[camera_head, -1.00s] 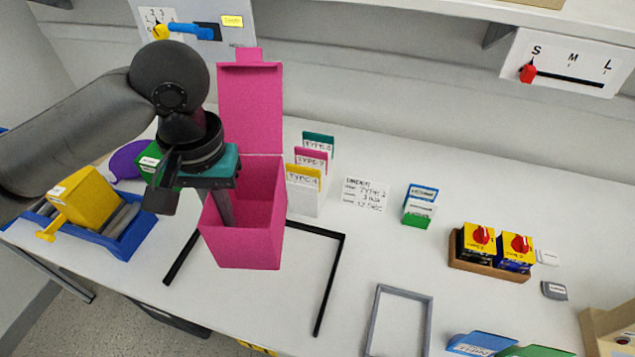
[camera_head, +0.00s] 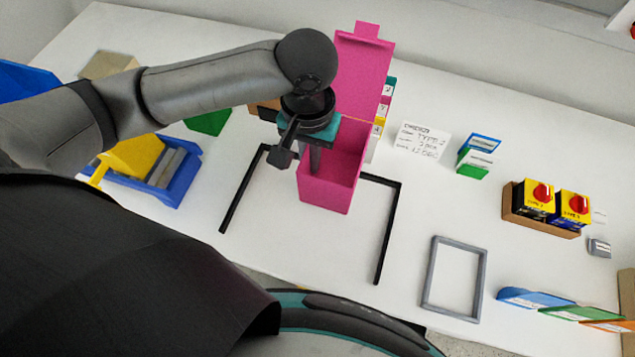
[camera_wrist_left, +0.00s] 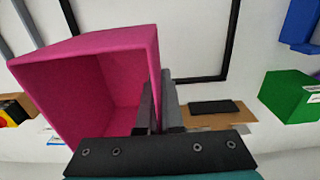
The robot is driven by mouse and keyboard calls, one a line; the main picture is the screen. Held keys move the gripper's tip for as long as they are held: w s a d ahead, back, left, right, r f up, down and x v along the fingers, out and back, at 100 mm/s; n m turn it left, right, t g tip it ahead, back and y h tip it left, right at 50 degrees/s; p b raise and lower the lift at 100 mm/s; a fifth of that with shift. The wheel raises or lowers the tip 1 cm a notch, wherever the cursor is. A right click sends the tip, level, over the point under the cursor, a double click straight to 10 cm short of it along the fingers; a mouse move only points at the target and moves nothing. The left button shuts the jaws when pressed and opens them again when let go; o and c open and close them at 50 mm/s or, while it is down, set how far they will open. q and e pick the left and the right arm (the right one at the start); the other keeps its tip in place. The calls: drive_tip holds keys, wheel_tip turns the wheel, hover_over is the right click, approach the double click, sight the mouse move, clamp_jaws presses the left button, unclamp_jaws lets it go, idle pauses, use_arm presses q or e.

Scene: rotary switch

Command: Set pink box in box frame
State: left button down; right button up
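The pink box (camera_head: 326,194) has its lid open and standing up at the back. My left gripper (camera_head: 315,165) is shut on a side wall of the box; in the left wrist view the fingers (camera_wrist_left: 158,106) pinch the wall of the pink box (camera_wrist_left: 90,75). A black frame (camera_head: 391,230) lies on the table. In the head view the box overlaps the frame's back bar and hides its middle. The box appears held above the table, but its height is unclear. A smaller grey frame (camera_head: 431,272) lies to the right. My right gripper is not in view.
To the left is a blue tray (camera_head: 180,185) with a yellow piece (camera_head: 135,155), and a green block (camera_head: 208,121). Labelled cards stand behind the box. To the right are a note card (camera_head: 421,139), two red-knob switches (camera_head: 540,195) in a brown holder, and coloured folders (camera_head: 535,298).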

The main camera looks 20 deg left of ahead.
use_arm(q)
wheel_tip(320, 180, down, 12)
drive_tip(key=b, duration=0.3)
drive_tip(key=shift+f, duration=0.1)
drive_tip(key=c, duration=1.1)
unclamp_jaws()
